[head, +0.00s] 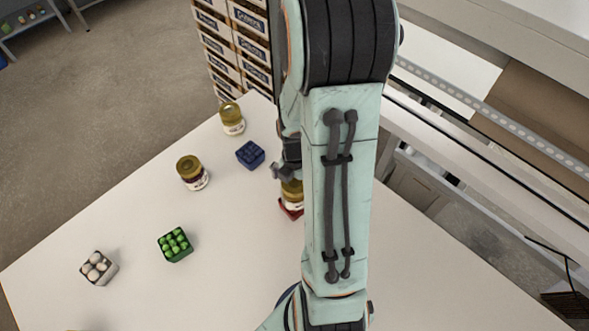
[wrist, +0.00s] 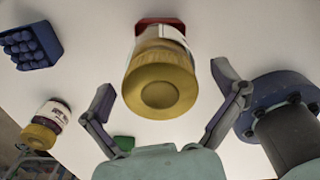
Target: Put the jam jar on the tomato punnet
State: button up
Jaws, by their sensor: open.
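A jar with a yellow lid (wrist: 160,85) and a pale label, which I take for the jam jar, stands upright on the red tomato punnet (wrist: 160,21) in the wrist view. In the head view the jar (head: 291,193) and the red punnet (head: 290,209) are partly hidden by my arm. My gripper (wrist: 163,80) is open, one finger to each side of the jar in the wrist view, with gaps to both. In the head view my gripper (head: 283,170) shows only in part, just above the jar.
Two similar jars (head: 193,172) (head: 232,118) stand to the left. A blue punnet (head: 250,154), a green punnet (head: 174,245) and a punnet with white contents (head: 98,268) are on the white table (head: 235,285). Stacked boxes (head: 235,45) stand behind it. The front table is mostly clear.

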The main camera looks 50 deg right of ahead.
notch_tip(320, 180, up, 10)
jog(key=shift+r, duration=0.1)
jog(key=s+a+r+m, duration=0.2)
jog(key=s+a+m, duration=0.2)
jog(key=a+m, duration=0.5)
jog(key=s+a+r+m, duration=0.3)
jog(key=s+a+m, duration=0.1)
jog(key=a+m, duration=0.4)
jog(key=shift+s+a+r+m+y, duration=0.25)
jog(key=shift+a+m+y, duration=0.15)
jog(key=shift+m, duration=0.4)
